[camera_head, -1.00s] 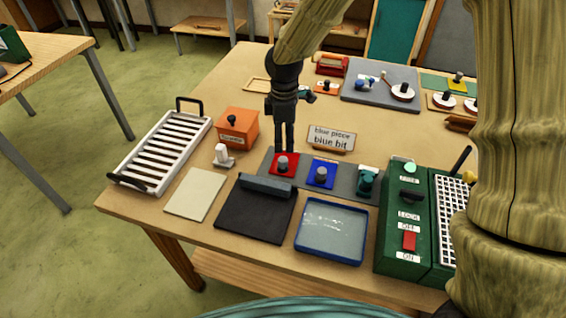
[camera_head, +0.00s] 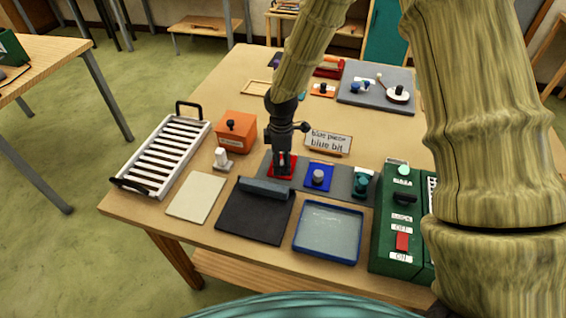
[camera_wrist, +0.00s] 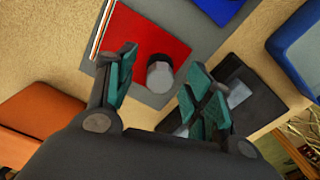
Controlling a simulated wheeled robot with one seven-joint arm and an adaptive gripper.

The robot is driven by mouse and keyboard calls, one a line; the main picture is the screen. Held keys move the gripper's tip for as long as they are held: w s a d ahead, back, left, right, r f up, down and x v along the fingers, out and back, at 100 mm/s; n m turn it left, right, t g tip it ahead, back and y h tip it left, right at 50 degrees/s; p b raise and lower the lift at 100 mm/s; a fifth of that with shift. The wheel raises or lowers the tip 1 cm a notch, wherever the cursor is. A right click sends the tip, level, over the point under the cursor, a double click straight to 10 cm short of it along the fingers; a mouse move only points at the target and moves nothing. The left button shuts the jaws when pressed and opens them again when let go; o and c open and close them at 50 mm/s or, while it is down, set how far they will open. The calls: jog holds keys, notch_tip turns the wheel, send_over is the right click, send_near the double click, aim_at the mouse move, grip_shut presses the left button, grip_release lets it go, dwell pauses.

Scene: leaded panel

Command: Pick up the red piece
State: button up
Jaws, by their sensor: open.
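The red piece (camera_head: 271,167) is a flat red square with a grey knob, lying on a grey strip at the middle of the table. In the wrist view the red piece (camera_wrist: 150,40) shows with its round knob (camera_wrist: 160,73) between the fingers. My gripper (camera_head: 281,165) points down right over the red piece and hides much of it in the head view. In the wrist view my gripper (camera_wrist: 160,85) is open, its teal finger pads apart on either side of the knob. I cannot tell whether the fingers touch the knob.
A blue piece (camera_head: 318,175) and a teal-knobbed piece (camera_head: 361,183) sit to the right on the same strip. A sign (camera_head: 328,142) stands behind. A black mat (camera_head: 250,220), blue tray (camera_head: 328,260), orange box (camera_head: 237,130) and green machine (camera_head: 398,250) are around.

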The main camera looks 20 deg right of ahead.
jog(key=shift+f, duration=1.15)
jog(key=shift+c, duration=0.2)
jog(key=c, duration=1)
jog(key=shift+r, duration=0.1)
jog(key=shift+r+b, duration=1.4)
jog(key=shift+r, duration=3.55)
